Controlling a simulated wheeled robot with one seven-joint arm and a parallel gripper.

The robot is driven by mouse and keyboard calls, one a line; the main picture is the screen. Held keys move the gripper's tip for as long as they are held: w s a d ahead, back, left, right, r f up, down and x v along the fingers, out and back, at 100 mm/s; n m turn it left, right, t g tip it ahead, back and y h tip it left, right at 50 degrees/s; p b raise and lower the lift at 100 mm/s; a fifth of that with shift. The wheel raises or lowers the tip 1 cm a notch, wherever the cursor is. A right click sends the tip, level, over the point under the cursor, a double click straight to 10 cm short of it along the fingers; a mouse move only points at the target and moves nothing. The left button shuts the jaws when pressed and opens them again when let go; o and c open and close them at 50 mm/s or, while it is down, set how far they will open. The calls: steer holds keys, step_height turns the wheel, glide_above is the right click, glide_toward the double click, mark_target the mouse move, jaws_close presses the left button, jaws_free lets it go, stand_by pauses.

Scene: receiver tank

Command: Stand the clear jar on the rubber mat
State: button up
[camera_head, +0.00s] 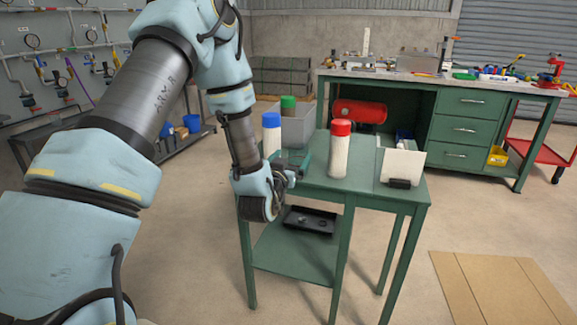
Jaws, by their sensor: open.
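Several capped jars stand on a green table (362,188). A pale, whitish jar with a red cap (339,155) stands upright near its middle. A jar with a blue cap (271,140) is at the left, its lower part hidden behind my arm. A jar with a green cap (288,108) shows behind it, at a grey bin. I cannot tell which jar is the clear one. I cannot make out a rubber mat for certain. My gripper (290,172) is open at the table's left side, left of the red-capped jar and apart from it.
A white open box (402,163) stands on the table's right end, with a small black block at its front. A grey bin (298,128) is behind the jars. A black tray (310,220) lies on the lower shelf. A green workbench (465,125) stands behind.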

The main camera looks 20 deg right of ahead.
steer(key=shift+v, duration=1.5)
steer(key=w+a+f+n+g+y, duration=0.15)
steer(key=a+y, duration=0.25)
steer(key=a, duration=0.5)
steer(key=w+a+n+g+y, duration=0.2)
steer(key=w+a+g+y, duration=0.15)
steer(key=a, duration=0.65)
steer(key=s+a+r+n+g+y, duration=0.2)
steer(key=s+a+n+g+y, duration=0.2)
steer(key=s+a, duration=1.2)
steer(key=a+g, duration=0.1)
steer(key=g, duration=0.1)
steer(key=shift+a+r+g, duration=0.25)
steer(key=shift+a+g, duration=0.05)
steer(key=shift+a, duration=0.05)
